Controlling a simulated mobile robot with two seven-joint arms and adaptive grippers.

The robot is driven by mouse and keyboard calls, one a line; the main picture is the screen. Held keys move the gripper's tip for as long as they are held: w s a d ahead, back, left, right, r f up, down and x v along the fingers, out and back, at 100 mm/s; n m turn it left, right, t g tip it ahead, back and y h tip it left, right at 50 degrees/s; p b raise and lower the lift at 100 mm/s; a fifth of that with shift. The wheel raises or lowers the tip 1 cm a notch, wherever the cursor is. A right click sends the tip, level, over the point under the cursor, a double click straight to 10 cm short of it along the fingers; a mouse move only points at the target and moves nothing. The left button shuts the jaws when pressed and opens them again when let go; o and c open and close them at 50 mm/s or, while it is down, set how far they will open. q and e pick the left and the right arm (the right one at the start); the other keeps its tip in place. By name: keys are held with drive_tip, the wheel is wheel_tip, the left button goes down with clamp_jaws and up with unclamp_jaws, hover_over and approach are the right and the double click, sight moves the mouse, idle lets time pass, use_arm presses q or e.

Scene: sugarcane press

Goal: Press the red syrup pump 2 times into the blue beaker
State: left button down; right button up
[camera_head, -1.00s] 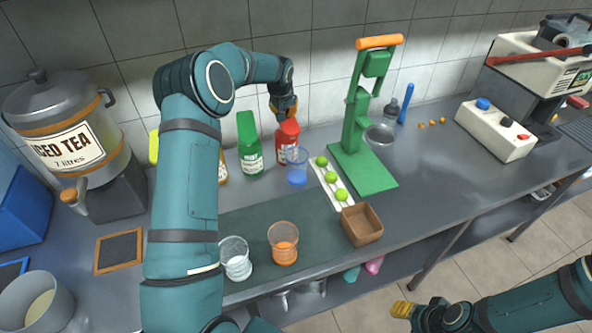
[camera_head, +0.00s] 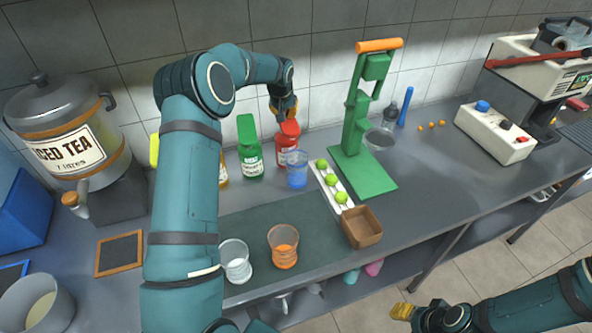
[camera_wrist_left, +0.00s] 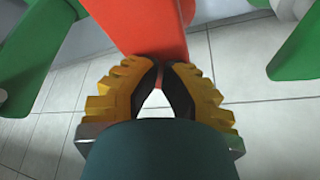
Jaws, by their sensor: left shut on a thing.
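The red syrup pump (camera_head: 288,155) stands upright at the back of the counter near the wall. The blue beaker (camera_head: 297,178) stands in front of it and hides part of its body. My left gripper (camera_head: 284,110) is at the pump's red head, reaching in from above. In the left wrist view the two yellow-and-black fingers (camera_wrist_left: 162,78) meet against the red pump head (camera_wrist_left: 145,25). My right gripper (camera_head: 402,310) is low at the bottom right, away from the counter items; its finger gap is unclear.
A green pump bottle (camera_head: 250,160) stands just left of the red one. A green press (camera_head: 362,172) and a white tray with limes (camera_head: 331,184) are to the right. Glasses (camera_head: 236,262) (camera_head: 283,247) and a brown box (camera_head: 362,227) sit nearer the front.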

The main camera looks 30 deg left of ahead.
use_arm(q)
drive_tip(key=shift+r+p, duration=0.9)
drive_tip(key=shift+r, duration=0.85)
wheel_tip(320, 180, up, 6)
drive_tip(key=p, duration=0.3)
drive_tip(key=shift+p, duration=0.3)
